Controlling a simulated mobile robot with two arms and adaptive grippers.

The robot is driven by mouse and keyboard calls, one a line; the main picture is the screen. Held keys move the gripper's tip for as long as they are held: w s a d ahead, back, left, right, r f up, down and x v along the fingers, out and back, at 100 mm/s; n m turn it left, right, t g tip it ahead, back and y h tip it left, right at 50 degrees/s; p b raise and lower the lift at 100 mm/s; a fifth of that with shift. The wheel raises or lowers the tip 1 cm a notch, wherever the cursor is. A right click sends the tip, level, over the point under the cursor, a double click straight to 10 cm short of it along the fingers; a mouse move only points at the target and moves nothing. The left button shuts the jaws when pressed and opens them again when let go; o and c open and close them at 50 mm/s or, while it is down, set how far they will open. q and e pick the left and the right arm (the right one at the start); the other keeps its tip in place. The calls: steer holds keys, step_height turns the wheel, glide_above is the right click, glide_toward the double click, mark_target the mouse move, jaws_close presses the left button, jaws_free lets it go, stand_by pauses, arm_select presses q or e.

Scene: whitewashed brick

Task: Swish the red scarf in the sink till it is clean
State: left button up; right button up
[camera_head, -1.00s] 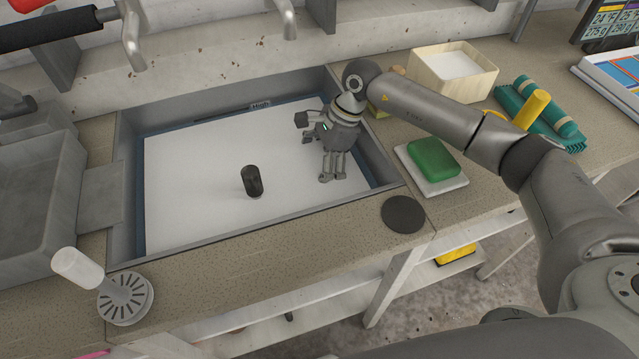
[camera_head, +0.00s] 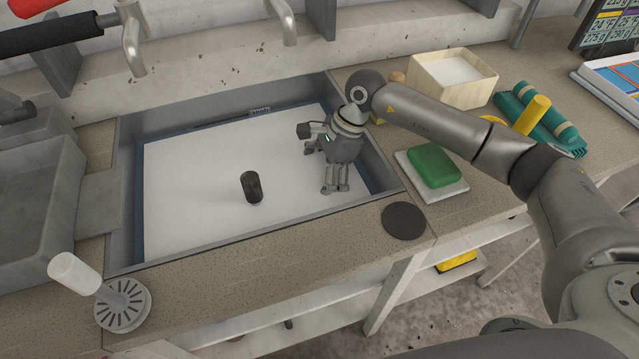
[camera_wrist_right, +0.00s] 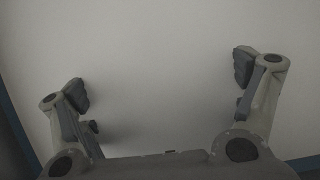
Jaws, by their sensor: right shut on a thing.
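The sink (camera_head: 370,143) is a grey rectangular basin with a flat white surface inside. I see no red scarf in the sink in either view. My right gripper (camera_head: 321,166) points down into the right part of the sink, close to the white surface. In the right wrist view its two fingers (camera_wrist_right: 165,82) stand apart, with plain white between them. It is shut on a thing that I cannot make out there. A dark cylinder (camera_head: 252,187) stands or floats in the middle of the sink. My left gripper is not in view.
Right of the sink are a green block (camera_head: 434,164) on a white slab, a wooden box (camera_head: 455,95), teal brushes (camera_head: 548,120) and a black disc (camera_head: 403,221). A white-handled slotted disc (camera_head: 124,306) is at front left. Taps (camera_head: 133,40) hang over the back.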

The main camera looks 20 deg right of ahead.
mark_target(322, 177)
steer(key=shift+s, duration=0.7)
steer(key=shift+r, duration=0.1)
steer(key=shift+r+p, duration=0.35)
arm_select(q)
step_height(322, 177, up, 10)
steer(key=p, duration=0.9)
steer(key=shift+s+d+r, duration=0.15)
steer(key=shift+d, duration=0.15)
arm_select(e)
step_height(322, 177, up, 19)
